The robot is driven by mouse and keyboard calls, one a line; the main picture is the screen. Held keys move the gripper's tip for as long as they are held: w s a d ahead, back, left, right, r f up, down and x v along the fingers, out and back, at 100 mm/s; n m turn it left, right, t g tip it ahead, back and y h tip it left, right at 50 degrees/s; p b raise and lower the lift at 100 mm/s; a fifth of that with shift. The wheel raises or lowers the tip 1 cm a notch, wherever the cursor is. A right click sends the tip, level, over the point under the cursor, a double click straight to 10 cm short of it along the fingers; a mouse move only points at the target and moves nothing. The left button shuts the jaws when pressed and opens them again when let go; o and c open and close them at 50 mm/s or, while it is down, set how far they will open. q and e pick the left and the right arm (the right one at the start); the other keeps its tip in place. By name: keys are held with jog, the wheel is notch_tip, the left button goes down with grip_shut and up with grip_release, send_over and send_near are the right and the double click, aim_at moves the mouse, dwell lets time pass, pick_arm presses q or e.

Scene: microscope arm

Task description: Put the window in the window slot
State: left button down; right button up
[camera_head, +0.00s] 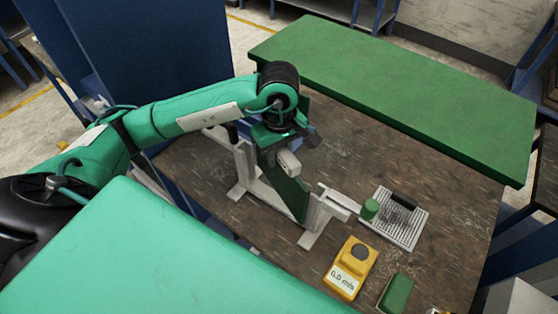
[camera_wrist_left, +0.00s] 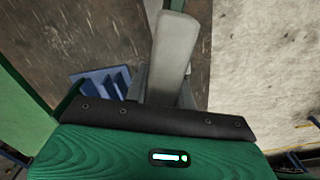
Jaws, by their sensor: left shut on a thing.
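My left gripper (camera_head: 287,156) hangs over the middle of the brown workbench. It is shut on what looks like the window, a tall dark green panel (camera_head: 286,190) that stands steeply beside the pale stand. The exact grip is hidden. The pale grey stand (camera_head: 318,222) has feet on the bench and a bar at its right; I take it to hold the window slot, but the slot cannot be made out. I cannot tell whether the panel touches the stand. In the wrist view a grey finger (camera_wrist_left: 170,62) points away from the dark mount. My right gripper is out of view.
A small green cylinder (camera_head: 370,209), a perforated grey plate (camera_head: 400,220) and a green block (camera_head: 396,293) are nearby. A wide green board (camera_head: 390,85) lies along the back. The bench's back middle is clear.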

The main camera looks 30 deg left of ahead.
aim_at(279, 166)
pick_arm(q)
notch_tip(279, 166, down, 3)
jog(key=shift+f+p, duration=0.15)
jog(key=shift+p, duration=0.4)
jog(key=shift+f, duration=0.55)
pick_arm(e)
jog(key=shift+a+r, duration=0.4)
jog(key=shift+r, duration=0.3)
pick_arm(q)
jog(key=shift+f, duration=0.1)
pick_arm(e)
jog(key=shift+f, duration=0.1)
pick_arm(q)
jog(key=shift+f, duration=0.1)
jog(key=c, duration=1.2)
grip_release()
jog(key=shift+o, duration=0.2)
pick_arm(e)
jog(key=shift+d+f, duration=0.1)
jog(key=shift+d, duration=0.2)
